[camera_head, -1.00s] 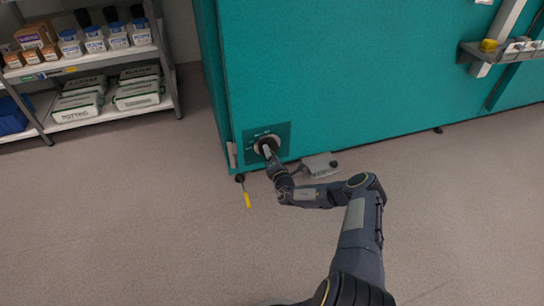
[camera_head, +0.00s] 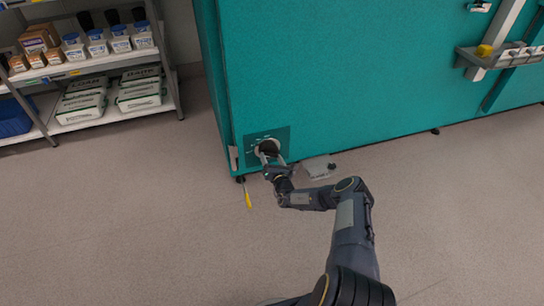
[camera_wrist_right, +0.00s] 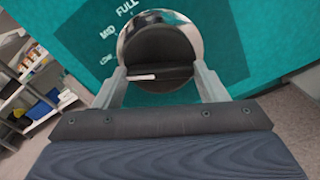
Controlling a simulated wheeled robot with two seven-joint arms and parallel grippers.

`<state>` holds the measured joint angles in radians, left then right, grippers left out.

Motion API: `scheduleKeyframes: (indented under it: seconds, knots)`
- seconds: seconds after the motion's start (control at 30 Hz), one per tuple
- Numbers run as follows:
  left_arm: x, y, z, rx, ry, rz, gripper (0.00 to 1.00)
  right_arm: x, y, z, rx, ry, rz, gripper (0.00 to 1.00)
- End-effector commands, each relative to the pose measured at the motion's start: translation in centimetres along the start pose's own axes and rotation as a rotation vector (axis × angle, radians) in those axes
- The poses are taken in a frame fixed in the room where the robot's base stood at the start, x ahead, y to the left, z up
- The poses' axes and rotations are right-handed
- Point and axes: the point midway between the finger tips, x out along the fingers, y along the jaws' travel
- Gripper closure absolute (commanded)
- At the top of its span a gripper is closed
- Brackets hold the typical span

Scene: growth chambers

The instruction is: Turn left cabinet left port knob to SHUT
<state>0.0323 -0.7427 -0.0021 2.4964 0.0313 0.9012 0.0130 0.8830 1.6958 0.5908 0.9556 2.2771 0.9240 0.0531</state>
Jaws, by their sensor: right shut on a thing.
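The port knob (camera_head: 268,147) is a round dark dial with a pale rim, low on the teal cabinet's front near its left corner. In the right wrist view the knob (camera_wrist_right: 160,50) shows a white mark lying nearly level across its lower part. FULL, MID and what looks like LOW are printed to its upper left; I see no SHUT label. My right gripper (camera_head: 269,158) has one finger on each side of the knob and is shut on it. In the wrist view the gripper (camera_wrist_right: 158,80) frames the dial. My left gripper is out of view.
A yellow-handled tool (camera_head: 247,195) is by the cabinet's lower left corner. A grey box (camera_head: 319,168) lies on the floor right of the knob. A stocked shelf (camera_head: 150,112) stands at left.

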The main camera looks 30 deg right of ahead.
Motion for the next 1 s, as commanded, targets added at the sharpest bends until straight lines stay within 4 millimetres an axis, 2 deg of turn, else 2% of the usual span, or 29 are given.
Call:
scheduleKeyframes:
  seconds: [0.1, 0.5, 1.0]
  knots:
    - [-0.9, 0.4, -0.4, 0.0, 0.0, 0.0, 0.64, 0.0, 0.1, 0.2, -0.107, 0.001, 0.0, 0.57]
    - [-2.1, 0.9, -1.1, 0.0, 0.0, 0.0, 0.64, 0.0, 0.1, 0.1, -0.386, 0.001, 0.001, 0.57]
    - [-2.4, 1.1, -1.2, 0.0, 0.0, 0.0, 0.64, 0.0, 0.0, 0.0, -0.488, 0.001, 0.0, 0.57]
